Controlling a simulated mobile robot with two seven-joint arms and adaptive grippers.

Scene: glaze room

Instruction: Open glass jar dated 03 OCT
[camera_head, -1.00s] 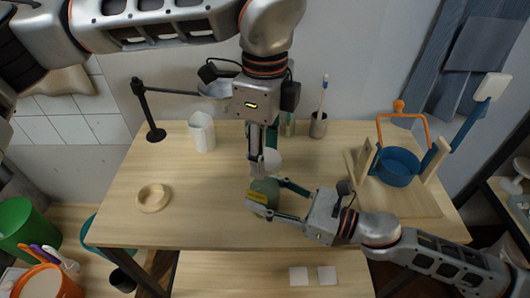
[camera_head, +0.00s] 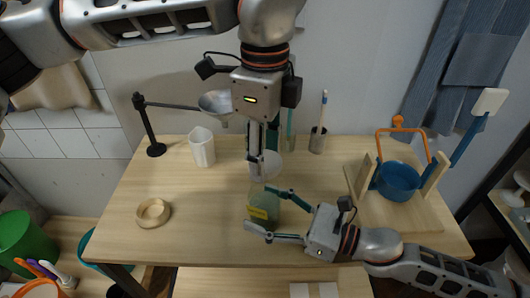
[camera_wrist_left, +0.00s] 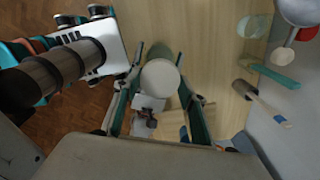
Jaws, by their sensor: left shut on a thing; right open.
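The glass jar (camera_head: 264,206), greenish with a yellow label, stands upright near the middle of the table. The label's writing is too small to read. My left gripper (camera_head: 262,166) points down and is shut on the pale round lid (camera_head: 270,165), holding it above the jar, apart from it. In the left wrist view the lid (camera_wrist_left: 160,78) sits between the left fingers, and the green jar (camera_wrist_left: 163,54) shows partly behind it. My right gripper (camera_head: 258,208) is open, its fingers spread on either side of the jar.
A wooden ring (camera_head: 153,212) lies at the left, with clear table between it and the jar. A white pitcher (camera_head: 202,147), a black stand (camera_head: 150,130) with a funnel (camera_head: 217,103), and a brush cup (camera_head: 318,140) stand behind. A blue pot (camera_head: 398,181) in a wooden frame stands right.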

